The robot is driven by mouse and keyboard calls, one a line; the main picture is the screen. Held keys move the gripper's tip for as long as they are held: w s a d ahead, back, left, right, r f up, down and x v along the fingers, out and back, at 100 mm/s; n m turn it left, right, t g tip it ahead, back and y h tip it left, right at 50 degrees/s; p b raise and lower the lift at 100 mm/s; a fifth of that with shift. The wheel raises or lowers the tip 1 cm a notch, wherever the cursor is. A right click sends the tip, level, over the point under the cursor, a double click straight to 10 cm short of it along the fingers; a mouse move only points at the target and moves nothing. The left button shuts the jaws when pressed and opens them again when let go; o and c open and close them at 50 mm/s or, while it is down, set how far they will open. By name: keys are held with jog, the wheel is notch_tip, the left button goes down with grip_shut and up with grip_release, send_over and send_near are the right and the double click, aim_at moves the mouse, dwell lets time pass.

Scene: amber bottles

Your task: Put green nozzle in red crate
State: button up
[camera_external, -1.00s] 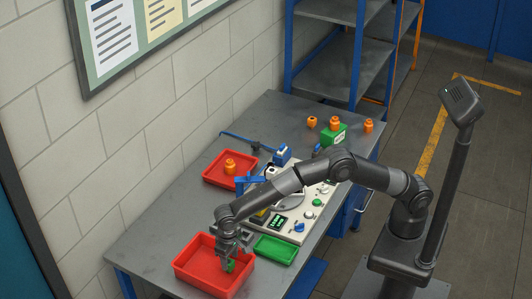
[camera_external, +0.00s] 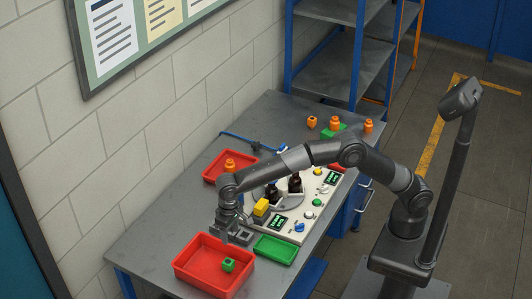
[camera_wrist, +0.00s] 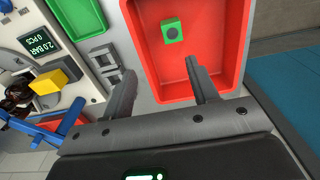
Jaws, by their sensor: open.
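The green nozzle (camera_external: 229,265), a small green block with a dark round hole on top, lies on the floor of the red crate (camera_external: 185,270) at the front of the table. In the wrist view the green nozzle (camera_wrist: 172,30) sits in the upper part of the red crate (camera_wrist: 232,60), apart from my fingers. My gripper (camera_external: 233,238) is open and empty, above the crate's back edge. In the wrist view my gripper (camera_wrist: 158,85) shows both fingers spread with nothing between them.
A green tray (camera_external: 276,250) stands right of the crate. Behind is a white machine panel (camera_external: 310,215) with buttons, a yellow block (camera_external: 261,207) and dark bottles (camera_external: 295,183). A second red tray (camera_external: 213,170) holds an orange nozzle (camera_external: 230,163). More orange nozzles (camera_external: 335,123) stand at the back.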

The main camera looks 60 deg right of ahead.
jog(key=d+r+t, duration=0.1)
jog(key=d+r, duration=0.9)
jog(key=d, duration=0.4)
jog(key=s+d+r+t, duration=0.1)
jog(key=s+d+r, duration=0.2)
jog(key=d, duration=0.6)
jog(key=s+d+r+t, duration=0.1)
jog(key=s+d+r, duration=0.3)
jog(key=d, duration=0.4)
jog(key=s+d+f+t, duration=0.1)
jog(key=s+d+f, duration=0.1)
jog(key=s+d, duration=0.7)
jog(key=s+d+f+t, duration=0.1)
jog(key=s+d+f, duration=0.2)
jog(key=s+d, duration=0.5)
jog(key=s, duration=0.4)
jog(key=shift+s+d, duration=0.15)
jog(key=shift+d, duration=0.2)
